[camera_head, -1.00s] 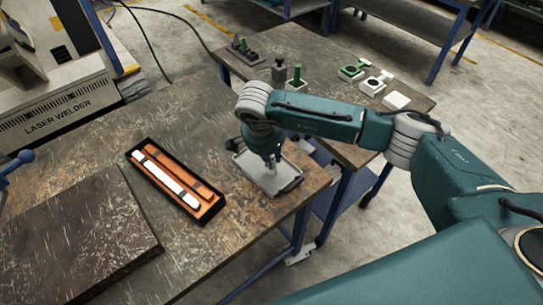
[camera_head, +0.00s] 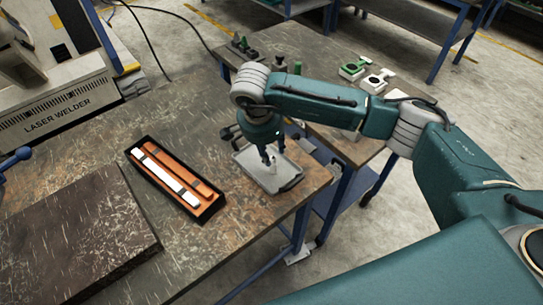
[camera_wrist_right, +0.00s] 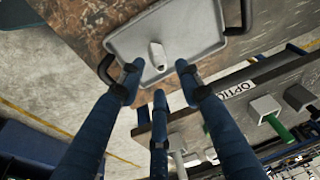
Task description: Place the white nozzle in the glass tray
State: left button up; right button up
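The grey tray (camera_head: 250,178) lies at the right front corner of the dark worktable. The small white nozzle (camera_wrist_right: 158,56) is inside the tray in the right wrist view, resting on its floor and apart from my fingers. Whether it stands or lies is hard to tell. My right gripper (camera_head: 270,158) is just above the tray in the head view. In the right wrist view its blue fingers (camera_wrist_right: 160,80) are spread with nothing between them. The gripper hides part of the tray in the head view. My left gripper is not in view.
An orange-lined black case (camera_head: 178,180) with a white strip lies left of the tray. A dark slab (camera_head: 75,240) lies front left. Green and white parts (camera_head: 352,70) stand on the second table behind my right arm. The table edge is close to the tray's right.

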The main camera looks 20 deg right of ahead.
jog(key=b+v, duration=0.1)
jog(key=v, duration=0.7)
jog(key=shift+r, duration=0.1)
